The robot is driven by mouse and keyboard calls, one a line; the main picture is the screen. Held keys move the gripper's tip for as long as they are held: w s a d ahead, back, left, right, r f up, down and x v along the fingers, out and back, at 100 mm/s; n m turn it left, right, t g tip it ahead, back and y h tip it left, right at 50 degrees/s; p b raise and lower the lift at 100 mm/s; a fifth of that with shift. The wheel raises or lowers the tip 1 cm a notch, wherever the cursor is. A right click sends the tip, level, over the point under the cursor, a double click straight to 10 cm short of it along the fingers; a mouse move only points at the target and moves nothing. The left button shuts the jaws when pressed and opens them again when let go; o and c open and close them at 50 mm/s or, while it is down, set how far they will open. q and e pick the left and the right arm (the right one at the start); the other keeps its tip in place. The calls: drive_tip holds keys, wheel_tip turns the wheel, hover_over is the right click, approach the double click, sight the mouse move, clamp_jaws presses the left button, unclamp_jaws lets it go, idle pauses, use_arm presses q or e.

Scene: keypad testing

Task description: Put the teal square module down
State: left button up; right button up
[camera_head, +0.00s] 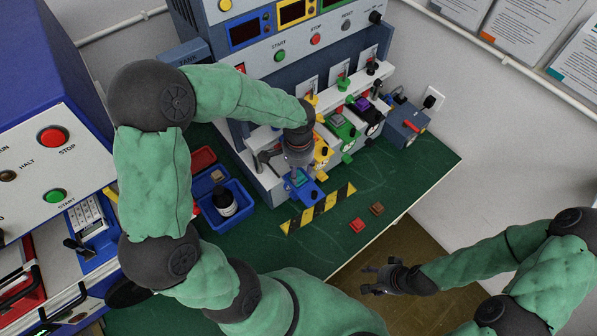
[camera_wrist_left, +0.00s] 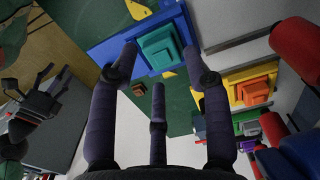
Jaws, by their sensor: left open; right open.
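The teal square module (camera_head: 299,178) sits on a blue base (camera_head: 311,194) at the front left end of the row of fixtures. In the left wrist view the stepped teal module (camera_wrist_left: 160,50) lies on the blue base (camera_wrist_left: 110,46), just beyond the fingers. My left gripper (camera_head: 298,163) is open above it, and its spread fingers (camera_wrist_left: 158,66) show nothing held between them. Whether a fingertip touches the module I cannot tell. My right gripper (camera_head: 376,280) is open and empty, away from the fixtures, past the table's front edge.
Yellow (camera_head: 321,152), green (camera_head: 341,128) and purple (camera_head: 361,104) modules stand in the row to the right. A striped strip (camera_head: 318,208) and red (camera_head: 356,226) and brown (camera_head: 377,208) squares lie on the green table (camera_head: 420,165). A blue bin (camera_head: 246,210) holds a dark bottle (camera_head: 223,203).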

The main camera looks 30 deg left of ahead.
sight(299, 175)
use_arm(q)
wheel_tip(299, 175, up, 10)
drive_tip(key=p, duration=0.1)
drive_tip(key=shift+f, duration=0.2)
idle(0.5)
